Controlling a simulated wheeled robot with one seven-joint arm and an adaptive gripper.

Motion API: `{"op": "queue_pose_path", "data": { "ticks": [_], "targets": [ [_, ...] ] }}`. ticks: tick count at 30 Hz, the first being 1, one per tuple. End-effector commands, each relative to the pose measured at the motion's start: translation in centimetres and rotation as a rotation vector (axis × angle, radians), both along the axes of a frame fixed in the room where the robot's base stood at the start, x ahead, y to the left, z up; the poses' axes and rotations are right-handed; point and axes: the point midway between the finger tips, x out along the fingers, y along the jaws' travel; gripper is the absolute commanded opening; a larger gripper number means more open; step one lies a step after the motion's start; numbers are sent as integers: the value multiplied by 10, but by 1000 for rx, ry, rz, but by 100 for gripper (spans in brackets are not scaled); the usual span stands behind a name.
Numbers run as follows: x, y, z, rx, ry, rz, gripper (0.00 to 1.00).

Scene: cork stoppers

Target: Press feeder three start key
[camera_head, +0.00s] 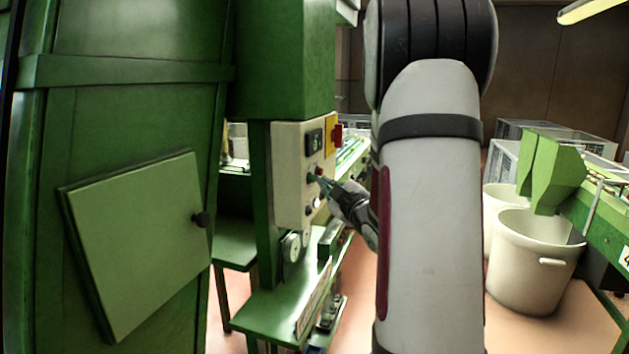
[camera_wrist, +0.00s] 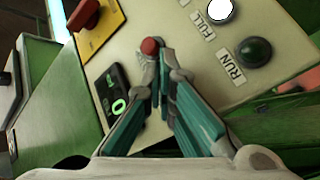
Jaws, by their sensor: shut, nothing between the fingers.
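A cream control panel (camera_head: 288,160) is mounted on a green machine column, left of my arm. In the wrist view the panel (camera_wrist: 195,75) carries a small red button (camera_wrist: 150,46), a dark green round button (camera_wrist: 255,51) beside the word RUN, and a white lamp (camera_wrist: 220,10) beside the word FULL. A black display (camera_wrist: 118,105) shows a green digit. My gripper (camera_head: 319,181) is shut and empty, its tips at the panel face. In the wrist view the gripper (camera_wrist: 158,82) points at the red button; I cannot tell whether it touches.
A red rotary switch (camera_wrist: 84,15) on a yellow plate sits at the panel's upper corner. A green cabinet door (camera_head: 135,240) stands at left. White bins (camera_head: 535,265) and a green hopper (camera_head: 550,175) stand at right. A green shelf (camera_head: 270,312) lies below the panel.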

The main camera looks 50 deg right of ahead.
Motion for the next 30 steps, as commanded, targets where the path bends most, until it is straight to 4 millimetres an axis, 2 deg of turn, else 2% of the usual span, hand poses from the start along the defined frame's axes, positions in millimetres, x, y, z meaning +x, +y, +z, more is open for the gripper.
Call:
{"op": "queue_pose_path", "data": {
  "ticks": [22, 30],
  "targets": [
    [5, 2, 1, -1, -1, 2, 0],
    [-3, -1, 1, -1, 0, 1, 0]
  ]
}}
